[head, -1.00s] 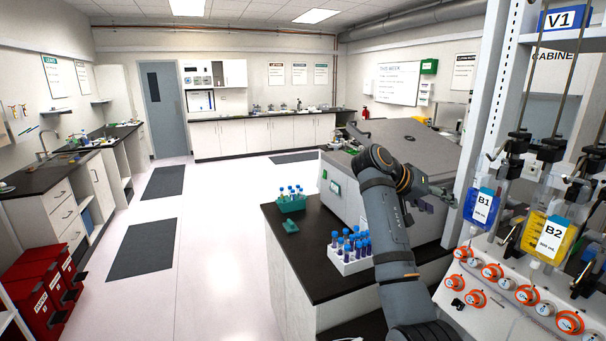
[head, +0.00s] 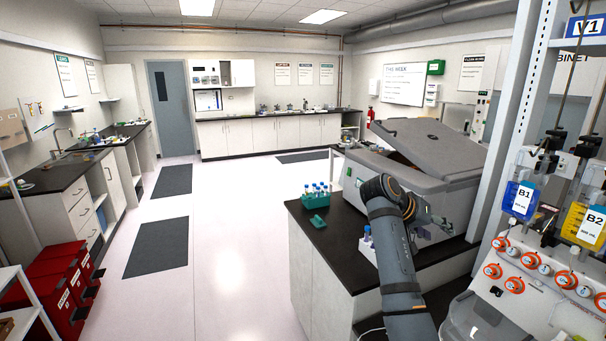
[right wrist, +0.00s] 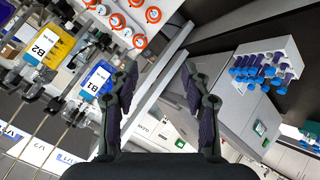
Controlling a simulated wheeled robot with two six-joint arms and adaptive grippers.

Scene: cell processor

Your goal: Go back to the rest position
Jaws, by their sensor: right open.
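My right gripper (head: 445,226) is open and empty in front of the grey machine with a raised lid (head: 425,140). In the right wrist view, its two dark fingers (right wrist: 160,74) stand apart with nothing between them. My right arm reaches up from the lower right, over the black bench top, and hides part of the white tube rack. My left gripper is in no view.
The blue B1 bag (head: 519,200) and yellow B2 bag (head: 588,225) hang on the right, above orange-ringed ports. Blue-capped tubes (right wrist: 266,70) stand in the white rack. A green rack (head: 316,201) is on the black bench (head: 335,240).

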